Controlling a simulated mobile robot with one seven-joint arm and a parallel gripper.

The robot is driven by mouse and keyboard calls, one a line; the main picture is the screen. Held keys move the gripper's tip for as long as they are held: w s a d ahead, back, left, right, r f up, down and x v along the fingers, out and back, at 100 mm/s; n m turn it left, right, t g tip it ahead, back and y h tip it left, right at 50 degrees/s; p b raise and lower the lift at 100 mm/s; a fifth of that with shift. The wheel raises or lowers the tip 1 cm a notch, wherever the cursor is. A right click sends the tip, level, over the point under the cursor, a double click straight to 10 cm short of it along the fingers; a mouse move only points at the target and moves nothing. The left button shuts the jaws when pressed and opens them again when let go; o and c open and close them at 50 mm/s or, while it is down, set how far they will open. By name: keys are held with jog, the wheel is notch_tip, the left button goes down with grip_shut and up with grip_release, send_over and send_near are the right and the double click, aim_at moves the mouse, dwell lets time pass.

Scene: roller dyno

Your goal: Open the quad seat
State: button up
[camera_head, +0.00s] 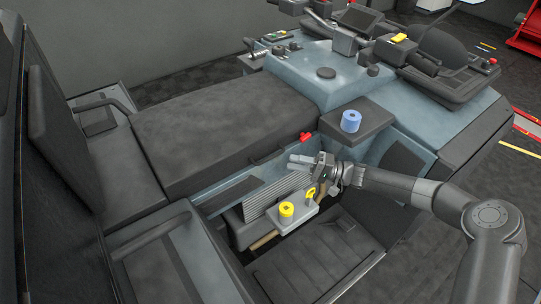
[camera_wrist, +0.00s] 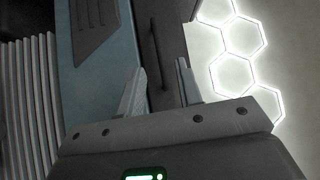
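The quad seat (camera_head: 220,128) is a long dark grey cushion on the blue-grey quad body, lying flat and closed in the head view. A small red part (camera_head: 305,136) shows by the seat's right end, at its near edge. My gripper (camera_head: 296,162) is just in front of and below that end, beside the body side. In the wrist view my gripper (camera_wrist: 160,82) has its two fingers spread apart with nothing between them. Beyond them is a dark surface (camera_wrist: 172,22) with a thin dark bar (camera_wrist: 155,50), probably the seat's side. Contact with the seat is not visible.
Below my gripper are a ribbed panel (camera_head: 278,196) and a grey box with a yellow knob (camera_head: 286,209). A blue knob (camera_head: 351,121) stands on a dark ledge to the right. Handlebars (camera_head: 345,40) are at the back. The space above the seat is clear.

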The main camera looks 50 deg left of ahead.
aim_at(270, 157)
jog(key=x, duration=0.8)
jog(key=shift+s+a, duration=0.2)
jog(key=shift+s, duration=0.15)
jog(key=shift+c, duration=0.5)
grip_shut()
jog(key=shift+r, duration=0.1)
